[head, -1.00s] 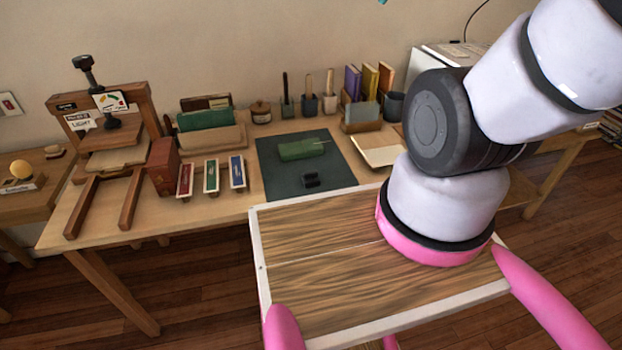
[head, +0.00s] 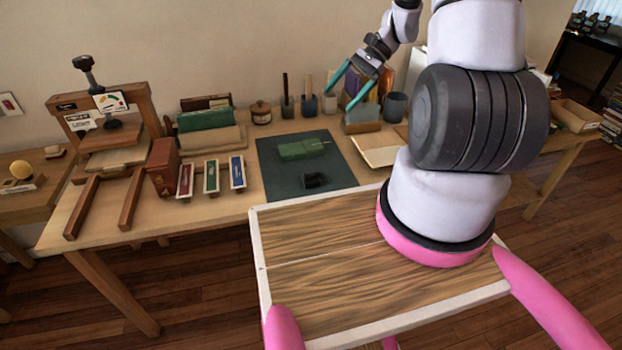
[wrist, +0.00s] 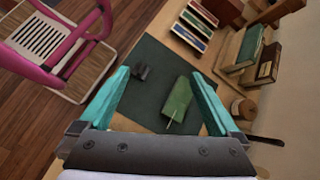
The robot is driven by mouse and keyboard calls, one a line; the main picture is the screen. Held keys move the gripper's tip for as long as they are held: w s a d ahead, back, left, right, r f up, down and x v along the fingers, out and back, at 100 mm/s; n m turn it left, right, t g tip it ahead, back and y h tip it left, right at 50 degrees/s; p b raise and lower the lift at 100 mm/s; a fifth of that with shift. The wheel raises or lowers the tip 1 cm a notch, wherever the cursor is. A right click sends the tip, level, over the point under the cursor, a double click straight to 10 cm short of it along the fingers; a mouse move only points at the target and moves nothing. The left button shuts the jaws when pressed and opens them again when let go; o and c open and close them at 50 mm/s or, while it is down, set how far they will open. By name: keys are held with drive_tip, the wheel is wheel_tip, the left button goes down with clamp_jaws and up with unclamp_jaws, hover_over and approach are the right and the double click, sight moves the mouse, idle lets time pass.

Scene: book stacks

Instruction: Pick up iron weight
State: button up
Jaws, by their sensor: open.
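A small black object (head: 314,180), which looks like the iron weight, sits on the front part of the dark green mat (head: 275,185) on the worktable. It also shows in the wrist view (wrist: 141,72), close to one teal fingertip in the picture. A green book-like block (head: 302,149) with a thin pale stick lies behind it on the mat. My gripper (head: 341,97) is open and empty, up in the air over the back of the table, above and behind the mat. Its two teal fingers also show in the wrist view (wrist: 160,73), spread wide.
Tool pots (head: 309,105), upright books and a grey cup (head: 395,105) stand at the back, near my gripper. An open pale book (head: 378,150) lies right of the mat. A wooden press (head: 105,130), a red box (head: 164,167) and three small trays (head: 211,176) stand left.

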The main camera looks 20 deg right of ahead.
wheel_tip(320, 180, down, 12)
drive_tip(key=m+y, duration=0.5)
drive_tip(key=m, duration=0.1)
approach(311, 177)
drive_tip(key=shift+d+r+t, duration=0.2)
drive_tip(key=shift+d+t, duration=0.2)
drive_tip(key=shift+d, duration=0.15)
drive_tip(key=shift+s+a+f, duration=0.1)
drive_tip(key=shift+a+f, duration=0.1)
drive_tip(key=shift+f, duration=0.05)
drive_tip(key=x, duration=0.5)
drive_tip(key=shift+f, duration=0.15)
drive_tip(key=shift+x, duration=2.7)
drive_tip(key=shift+w, duration=0.3)
clamp_jaws()
